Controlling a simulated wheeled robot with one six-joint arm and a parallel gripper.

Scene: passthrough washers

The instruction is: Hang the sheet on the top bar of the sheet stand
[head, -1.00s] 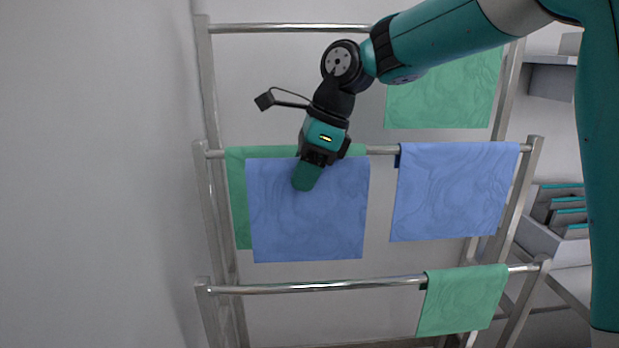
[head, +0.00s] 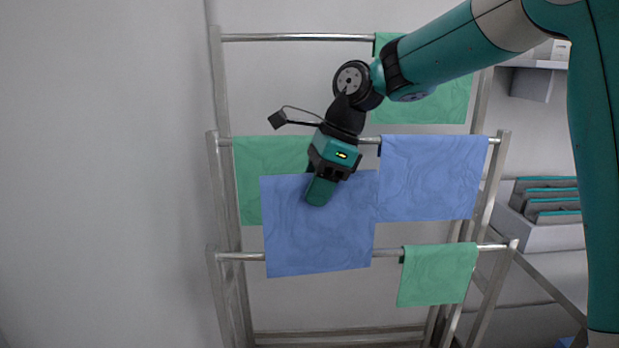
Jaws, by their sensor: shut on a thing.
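My gripper (head: 319,191) is shut on the top edge of a blue sheet (head: 318,235), which hangs flat below it in front of the stand. The sheet stand has a metal top bar (head: 290,37), a middle bar (head: 372,140) and a low bar (head: 240,257). The held sheet overlaps a green sheet (head: 262,180) on the middle bar and the left part of the low bar in the picture. Its right edge meets the other blue sheet's left edge in the picture. The top bar's left part is bare.
Another blue sheet (head: 432,178) hangs at the right of the middle bar. A green sheet (head: 440,95) hangs at the right of the top bar, partly behind my arm. A small green sheet (head: 437,275) hangs on the low bar. A bin with folders (head: 545,225) stands at right.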

